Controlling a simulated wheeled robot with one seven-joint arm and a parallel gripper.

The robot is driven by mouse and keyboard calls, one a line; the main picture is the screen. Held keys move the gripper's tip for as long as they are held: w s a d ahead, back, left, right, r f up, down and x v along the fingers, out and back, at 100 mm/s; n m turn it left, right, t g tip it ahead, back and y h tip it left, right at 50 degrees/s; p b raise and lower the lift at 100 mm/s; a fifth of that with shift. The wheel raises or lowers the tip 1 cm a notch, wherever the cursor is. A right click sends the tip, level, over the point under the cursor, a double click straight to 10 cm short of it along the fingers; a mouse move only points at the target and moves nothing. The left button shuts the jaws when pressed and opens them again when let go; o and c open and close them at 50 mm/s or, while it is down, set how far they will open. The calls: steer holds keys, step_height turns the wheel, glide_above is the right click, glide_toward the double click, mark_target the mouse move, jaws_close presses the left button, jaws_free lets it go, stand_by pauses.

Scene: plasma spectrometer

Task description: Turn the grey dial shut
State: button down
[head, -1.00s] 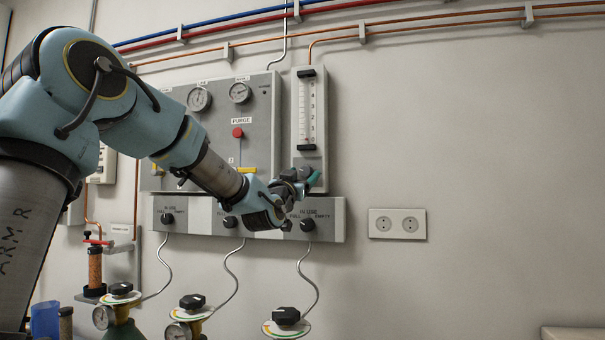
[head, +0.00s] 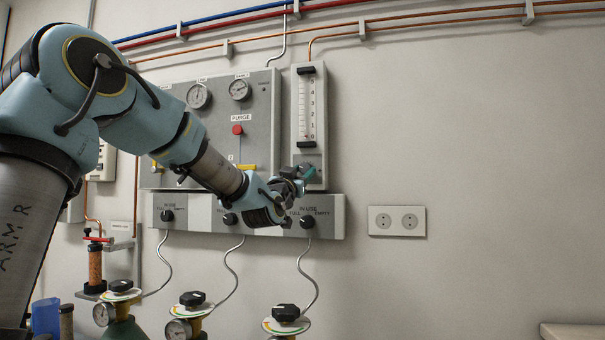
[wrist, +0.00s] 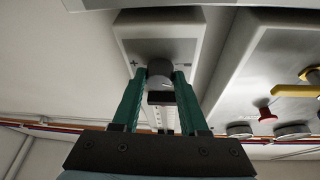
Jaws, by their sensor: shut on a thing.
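The grey dial (wrist: 159,72) is a round knob low on the flow meter's pale housing, with a plus mark to its left in the wrist view. My gripper (wrist: 160,75) has its two green fingers closed on the dial's sides, one at each side. In the head view my gripper (head: 304,173) is at the lower end of the flow meter (head: 306,100) and hides the dial. How far the dial is turned cannot be told.
The grey gas panel (head: 256,130) with gauges, a red purge button (head: 237,130) and a yellow handle (head: 247,168) is left of the meter. Below runs a strip with black knobs (head: 306,220). The wall at right is bare except for a socket (head: 397,220).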

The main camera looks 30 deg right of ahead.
steer(key=shift+f+n+t+b, duration=0.2)
steer(key=shift+n+t+b, duration=0.2)
steer(key=shift+n+b, duration=0.15)
steer(key=shift+s+n+y+b, duration=0.1)
steer(key=shift+n+y+b, duration=0.15)
steer(key=shift+y+b, duration=0.15)
steer(key=shift+d+n+t+y+b, duration=0.1)
steer(key=shift+n+t+y+b, duration=0.25)
steer(key=shift+n+b, duration=0.6)
steer(key=shift+s+d+r+n+t+y+b, duration=0.1)
steer(key=shift+n+t+y+b, duration=0.5)
steer(key=shift+n, duration=0.75)
steer(key=shift+n+t+y+b, duration=0.45)
steer(key=shift+n+y+b, duration=0.15)
steer(key=shift+n, duration=0.7)
steer(key=shift+c, duration=2.2)
jaws_free()
steer(key=shift+r, duration=0.1)
